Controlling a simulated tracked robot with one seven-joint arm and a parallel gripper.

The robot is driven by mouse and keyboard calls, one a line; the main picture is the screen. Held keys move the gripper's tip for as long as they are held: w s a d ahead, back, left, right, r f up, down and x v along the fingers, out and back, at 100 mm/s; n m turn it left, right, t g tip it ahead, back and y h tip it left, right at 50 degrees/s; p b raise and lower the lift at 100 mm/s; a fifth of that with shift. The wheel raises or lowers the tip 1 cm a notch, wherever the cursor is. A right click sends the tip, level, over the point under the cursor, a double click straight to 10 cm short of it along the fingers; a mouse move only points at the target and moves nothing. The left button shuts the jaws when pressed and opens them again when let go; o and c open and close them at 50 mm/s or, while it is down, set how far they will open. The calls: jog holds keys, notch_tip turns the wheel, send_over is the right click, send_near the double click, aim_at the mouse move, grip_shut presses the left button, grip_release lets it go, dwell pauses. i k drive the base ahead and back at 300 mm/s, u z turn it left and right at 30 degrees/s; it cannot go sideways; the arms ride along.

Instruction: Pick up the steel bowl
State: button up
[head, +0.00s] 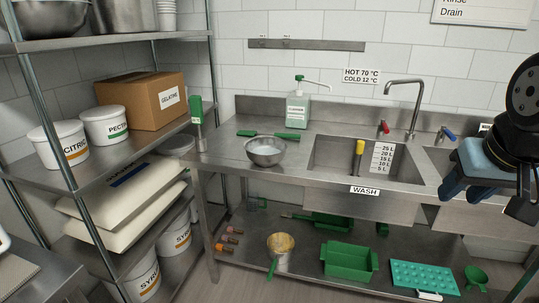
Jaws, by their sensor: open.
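A steel bowl (265,152) sits upright on the steel counter (225,150), left of the wash basin. It looks empty. A larger steel bowl (48,20) stands on the top shelf at the upper left, cut off by the frame edge. My gripper (463,194) is at the right, in front of the second basin, with blue fingers pointing down and left. It is open, with nothing seen between the fingers. It is well to the right of the counter bowl and apart from it.
The wash basin (336,172) and faucet (403,100) lie between my gripper and the bowl. A loaded shelf rack (75,178) is at left. Green trays (350,262) lie below.

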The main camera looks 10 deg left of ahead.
aim_at(264, 150)
jog(key=u, duration=0.05)
jog(key=i, duration=1)
jog(key=z, duration=0.05)
